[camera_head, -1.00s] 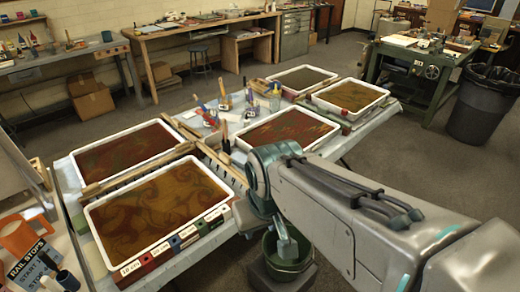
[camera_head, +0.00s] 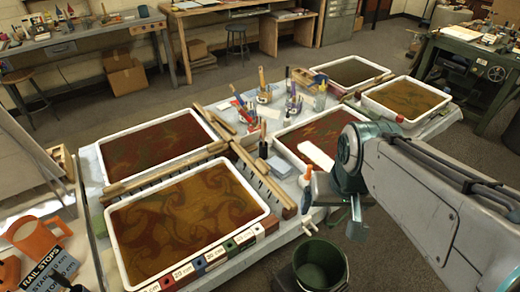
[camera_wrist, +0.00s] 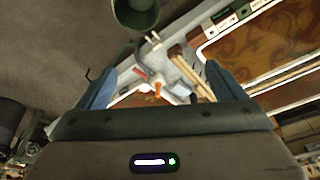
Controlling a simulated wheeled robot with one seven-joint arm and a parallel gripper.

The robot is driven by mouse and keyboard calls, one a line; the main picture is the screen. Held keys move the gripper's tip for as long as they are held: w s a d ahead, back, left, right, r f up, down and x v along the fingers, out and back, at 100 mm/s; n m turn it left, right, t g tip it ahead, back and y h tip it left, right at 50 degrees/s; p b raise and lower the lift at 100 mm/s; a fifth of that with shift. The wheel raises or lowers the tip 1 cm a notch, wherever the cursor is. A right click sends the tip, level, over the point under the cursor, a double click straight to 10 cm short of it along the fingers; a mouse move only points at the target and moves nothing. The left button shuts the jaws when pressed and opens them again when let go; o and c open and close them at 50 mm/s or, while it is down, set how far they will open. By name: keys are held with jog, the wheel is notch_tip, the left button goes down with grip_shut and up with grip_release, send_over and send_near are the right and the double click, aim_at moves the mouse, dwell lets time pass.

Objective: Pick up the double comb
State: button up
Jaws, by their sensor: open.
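A long wooden comb with dark teeth (camera_head: 160,173) lies across the gap between the two left trays. Another wooden bar (camera_head: 262,178) runs beside the front tray, and shorter bars (camera_head: 214,122) lie farther back. I cannot tell for certain which of these is the double comb. In the wrist view, parallel wooden bars (camera_wrist: 189,76) lie on the table, toward the right finger. My gripper (camera_wrist: 160,88) is open and empty, with its two blue fingers apart. In the head view my arm hangs at the table's right front edge, its fingertips partly hidden, apart from the combs.
A front tray (camera_head: 272,213) and a back-left tray (camera_head: 98,146) hold swirled colour; more trays stand to the right. A green bucket (camera_head: 320,268) stands below the table edge.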

jog(key=w+a+r+m+g+b, duration=0.1)
jog(key=w+a+r+m, duration=0.15)
jog(key=w, duration=0.95)
jog(key=m+g+b, duration=0.2)
jog(key=m, duration=0.6)
send_over(260, 167)
notch_tip(260, 167, down, 22)
jog(key=shift+s+f, duration=0.1)
jog(key=shift+s, duration=0.05)
jog(key=shift+w+f+p, duration=0.2)
jog(key=shift+f+p, duration=0.5)
jog(key=shift+f, duration=1.85)
jog(key=c, duration=1.2)
jog(key=shift+r, duration=0.15)
jog(key=shift+c, duration=0.2)
